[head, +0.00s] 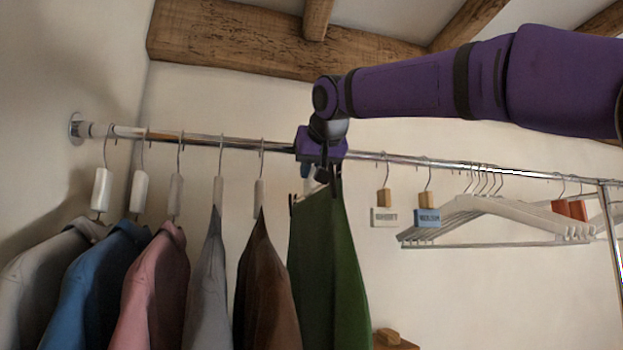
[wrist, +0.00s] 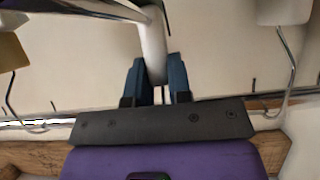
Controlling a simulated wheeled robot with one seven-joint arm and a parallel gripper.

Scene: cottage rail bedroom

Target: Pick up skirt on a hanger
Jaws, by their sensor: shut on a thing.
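The green skirt (head: 325,265) hangs below the rail near the middle of the head view. Its pale hanger is mostly hidden behind my gripper (head: 314,172). In the wrist view, the blue fingers of my gripper (wrist: 156,80) are closed on the white hanger (wrist: 153,45) from both sides. My gripper is just under the rail, above the skirt's top edge. My wrist hides the hook, so I cannot tell whether it still rests on the rail.
The metal rail (head: 215,138) runs across the view. Several garments hang to the left, the brown one (head: 264,270) closest. To the right hang two small tags, one white (head: 384,217) and one blue (head: 427,218), then several empty hangers (head: 480,215). Wooden beams (head: 265,38) cross above.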

